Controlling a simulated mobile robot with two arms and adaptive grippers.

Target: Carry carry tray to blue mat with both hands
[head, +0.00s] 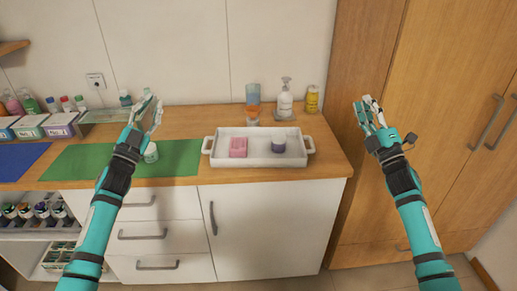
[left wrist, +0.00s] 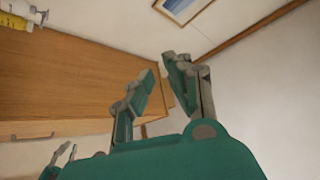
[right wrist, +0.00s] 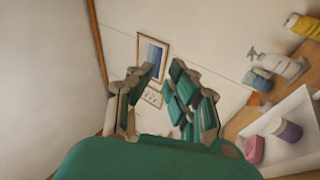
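The white carry tray (head: 258,162) with a handle at each end sits on the right part of the wooden counter. It holds a pink block (head: 238,147) and a purple jar with a white top (head: 278,144). The tray also shows at the right of the right wrist view (right wrist: 296,106). The blue mat (head: 20,160) lies at the far left, cut off by the picture edge. My left gripper (head: 153,101) is open and empty, raised left of the tray over the green mat. My right gripper (head: 367,105) is open and empty, right of the tray beyond the counter's end.
The green mat (head: 80,160) lies between the blue mat and the tray; a small white-capped jar (head: 151,153) stands on it. A tumbler (head: 253,100), pump bottle (head: 285,101) and yellow bottle (head: 312,98) stand behind the tray. Labelled boxes (head: 61,125) line the back left.

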